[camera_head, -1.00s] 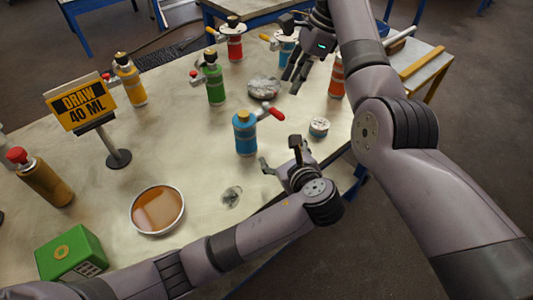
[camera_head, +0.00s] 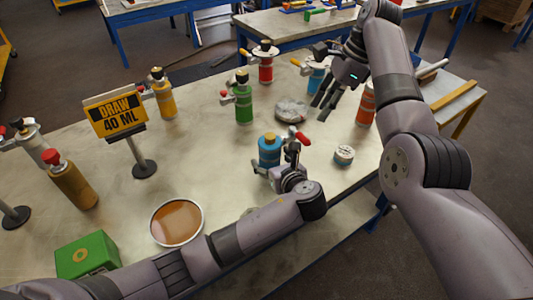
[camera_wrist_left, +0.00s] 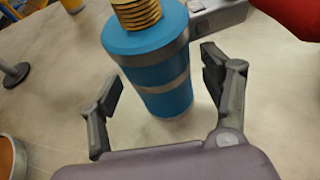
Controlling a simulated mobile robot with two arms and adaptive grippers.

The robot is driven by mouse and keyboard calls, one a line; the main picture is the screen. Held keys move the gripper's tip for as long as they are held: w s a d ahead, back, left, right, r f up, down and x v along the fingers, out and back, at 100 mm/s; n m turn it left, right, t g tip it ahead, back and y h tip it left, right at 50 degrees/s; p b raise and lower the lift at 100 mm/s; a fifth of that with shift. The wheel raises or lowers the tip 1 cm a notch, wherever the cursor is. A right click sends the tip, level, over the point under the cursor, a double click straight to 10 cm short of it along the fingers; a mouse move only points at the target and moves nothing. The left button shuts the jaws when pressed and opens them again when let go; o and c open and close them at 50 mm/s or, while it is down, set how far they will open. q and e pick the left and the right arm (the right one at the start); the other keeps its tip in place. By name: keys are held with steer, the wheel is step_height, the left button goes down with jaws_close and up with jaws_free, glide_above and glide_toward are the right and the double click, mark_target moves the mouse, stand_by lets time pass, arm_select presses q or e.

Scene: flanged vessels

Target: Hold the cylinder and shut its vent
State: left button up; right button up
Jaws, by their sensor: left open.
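A blue cylinder (camera_head: 269,153) with a silver band and a brass ribbed cap stands upright on the near part of the table. A red vent handle (camera_head: 302,138) sticks out from its top to the right, standing off the body. My left gripper (camera_head: 276,172) is open at table side of the cylinder. In the left wrist view the cylinder (camera_wrist_left: 150,62) stands between the two spread fingers (camera_wrist_left: 163,85), with gaps on both sides. The red handle (camera_wrist_left: 292,15) shows at the top right there. My right gripper (camera_head: 324,95) hangs open and empty over the back right.
Green (camera_head: 243,102), yellow (camera_head: 164,98), red (camera_head: 266,68) and orange (camera_head: 366,105) vessels stand behind. A small round tin (camera_head: 344,155) is right of the cylinder. A dish of amber liquid (camera_head: 177,223) and a sign (camera_head: 115,115) stand left.

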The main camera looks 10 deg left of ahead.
arm_select(q)
steer(key=shift+x, duration=2.75)
steer(key=shift+c, duration=0.2)
jaws_close()
